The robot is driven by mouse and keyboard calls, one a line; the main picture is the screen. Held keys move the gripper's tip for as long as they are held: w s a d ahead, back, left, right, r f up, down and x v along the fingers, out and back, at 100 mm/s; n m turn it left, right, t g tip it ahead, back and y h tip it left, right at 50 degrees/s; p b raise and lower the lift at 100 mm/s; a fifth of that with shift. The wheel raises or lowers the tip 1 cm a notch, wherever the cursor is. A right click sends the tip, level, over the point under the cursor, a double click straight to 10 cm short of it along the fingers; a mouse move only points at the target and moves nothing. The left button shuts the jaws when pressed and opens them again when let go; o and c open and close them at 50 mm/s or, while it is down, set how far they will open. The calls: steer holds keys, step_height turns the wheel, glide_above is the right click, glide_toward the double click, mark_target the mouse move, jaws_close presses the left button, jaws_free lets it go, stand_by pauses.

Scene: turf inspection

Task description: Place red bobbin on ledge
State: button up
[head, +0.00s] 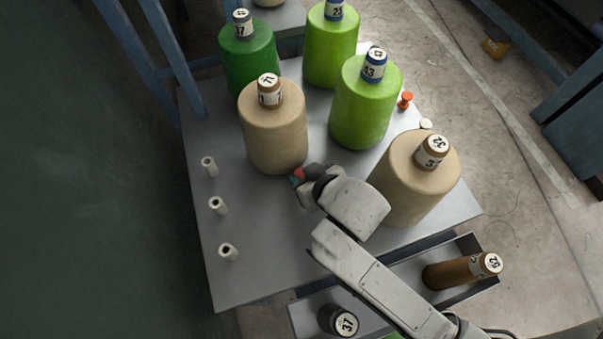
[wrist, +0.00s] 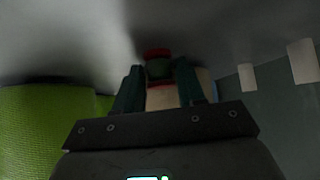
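In the head view my gripper (head: 298,178) is low beside the front of the left tan cone. A small bobbin with red ends and a dark green middle (wrist: 158,68) sits between the two fingers in the wrist view (wrist: 159,88), which look closed on it. Its red end also shows at the fingertips in the head view (head: 299,173). Another small orange-red bobbin (head: 405,99) stands on the grey tabletop (head: 255,215), right of the light green cones. Which surface is the ledge I cannot tell.
Large cones stand close around: tan (head: 275,140), tan at right (head: 410,190), light green (head: 362,110) and dark green (head: 250,65). Several white spools (head: 218,206) line the left edge. A lower tray (head: 405,285) holds a brown tube (head: 455,272).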

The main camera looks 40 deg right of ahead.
jaws_close()
steer(key=shift+r, duration=0.1)
step_height(320, 180, up, 18)
steer(key=p, duration=0.3)
stand_by(0.4)
